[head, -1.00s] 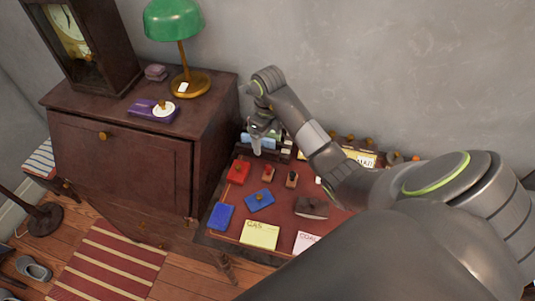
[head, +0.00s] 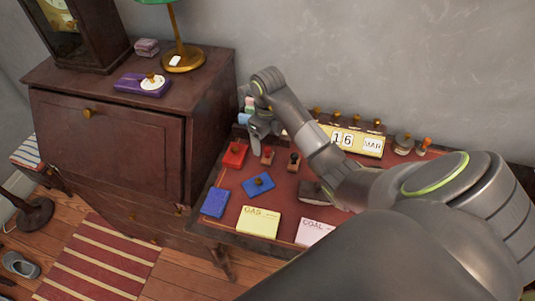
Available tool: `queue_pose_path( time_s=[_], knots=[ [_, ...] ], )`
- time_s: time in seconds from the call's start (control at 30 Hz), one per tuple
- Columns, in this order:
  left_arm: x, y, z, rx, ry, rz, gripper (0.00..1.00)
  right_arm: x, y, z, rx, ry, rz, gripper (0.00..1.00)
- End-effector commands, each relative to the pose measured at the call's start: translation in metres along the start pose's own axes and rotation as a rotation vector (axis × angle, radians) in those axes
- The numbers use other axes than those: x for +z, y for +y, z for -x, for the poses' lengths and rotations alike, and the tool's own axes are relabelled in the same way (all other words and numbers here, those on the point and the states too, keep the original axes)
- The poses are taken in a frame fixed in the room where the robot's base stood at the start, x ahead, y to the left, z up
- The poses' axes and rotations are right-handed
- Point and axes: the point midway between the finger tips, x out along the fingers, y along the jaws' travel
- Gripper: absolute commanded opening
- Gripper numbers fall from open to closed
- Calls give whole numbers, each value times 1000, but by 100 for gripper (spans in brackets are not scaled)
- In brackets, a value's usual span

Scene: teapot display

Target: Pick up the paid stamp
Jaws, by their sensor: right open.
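Two small wooden hand stamps stand side by side on the red desk top (head: 226,173): a left stamp (head: 266,157) and a right stamp (head: 293,162). I cannot read which one is the paid stamp. My right gripper (head: 255,137) hangs fingers down above the back left of the desk, just behind and above the left stamp, open and empty. It appears apart from both stamps. My left gripper is out of view.
A blue pad (head: 215,203), yellow gas bill (head: 258,221) and pink coal bill (head: 315,232) lie in front. A calendar (head: 358,143) stands behind. The dark bureau (head: 110,145) rises at left.

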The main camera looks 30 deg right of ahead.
Motion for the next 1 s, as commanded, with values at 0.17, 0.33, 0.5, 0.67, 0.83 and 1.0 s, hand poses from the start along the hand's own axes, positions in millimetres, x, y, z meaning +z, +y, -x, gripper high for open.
queue_pose_path(
  time_s=[0.17, 0.33, 0.5, 0.67, 0.83, 1.0],
  knots=[
    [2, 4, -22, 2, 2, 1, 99, 0, 0, -22, 0, 0, 0, 81],
    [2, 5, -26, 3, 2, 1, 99, 0, 0, -30, 1, 1, -1, 81],
    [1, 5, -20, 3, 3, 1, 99, 1, -2, -51, 3, 5, -2, 81],
    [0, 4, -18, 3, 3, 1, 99, 2, -3, -71, 1, 2, -1, 81],
    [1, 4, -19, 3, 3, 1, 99, 2, -3, -75, 0, 0, 0, 81],
    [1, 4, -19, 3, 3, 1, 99, 2, -3, -75, 0, 0, 0, 73]
  ],
)
